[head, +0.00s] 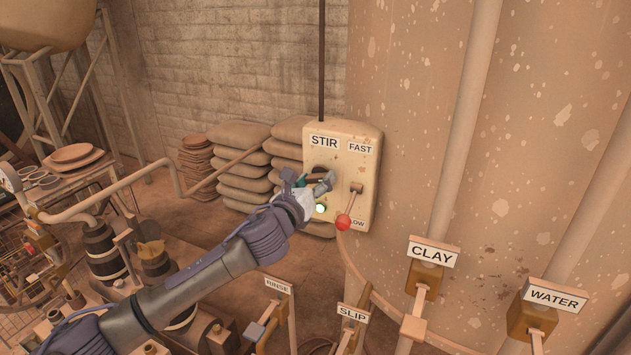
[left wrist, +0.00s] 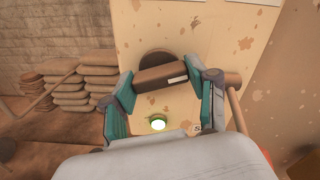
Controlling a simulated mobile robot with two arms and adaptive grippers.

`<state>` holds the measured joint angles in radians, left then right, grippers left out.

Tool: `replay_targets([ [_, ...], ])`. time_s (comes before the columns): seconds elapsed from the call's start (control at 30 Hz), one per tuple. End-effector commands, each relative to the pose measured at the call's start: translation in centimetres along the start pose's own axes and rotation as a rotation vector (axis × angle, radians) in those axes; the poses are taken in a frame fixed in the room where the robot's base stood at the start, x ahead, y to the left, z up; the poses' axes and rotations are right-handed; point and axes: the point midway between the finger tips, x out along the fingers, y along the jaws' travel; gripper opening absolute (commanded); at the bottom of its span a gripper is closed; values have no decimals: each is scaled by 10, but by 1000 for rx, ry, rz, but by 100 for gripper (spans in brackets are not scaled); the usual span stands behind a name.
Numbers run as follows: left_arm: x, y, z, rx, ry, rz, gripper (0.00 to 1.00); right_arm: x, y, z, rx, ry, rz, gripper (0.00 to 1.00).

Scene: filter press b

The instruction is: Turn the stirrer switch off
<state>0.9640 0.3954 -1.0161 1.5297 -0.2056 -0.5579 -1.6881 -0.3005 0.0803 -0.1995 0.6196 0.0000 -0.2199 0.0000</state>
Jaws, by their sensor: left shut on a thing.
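The stirrer switch is a dark brown bar knob (left wrist: 160,77) on the front of the cream STIR box (head: 365,138). In the left wrist view its bar lies nearly level, slightly higher at the right, with a pale mark near its right end. My left gripper (head: 313,182) is at the box, and its two teal-padded fingers are shut on the knob, one at each end, in the left wrist view (left wrist: 168,84). In the head view the gripper hides much of the knob. A green lamp (head: 320,208) glows below the switch.
A lever with a red ball (head: 343,222) stands right of the switch, close to my gripper, between the FAST and LOW-ending labels. CLAY (head: 433,252), WATER (head: 554,296), SLIP and RINSE valves stand lower. Stacked sacks (head: 237,160) lie behind. A big tank (head: 420,120) fills the right.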

Motion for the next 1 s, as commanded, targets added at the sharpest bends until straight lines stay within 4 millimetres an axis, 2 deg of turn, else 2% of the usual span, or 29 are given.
replay_targets([
  [1.0, 0, 0, -1, -960, 1, 2, 23, 1, -2, 0, 0, 1, -2, 57],
])
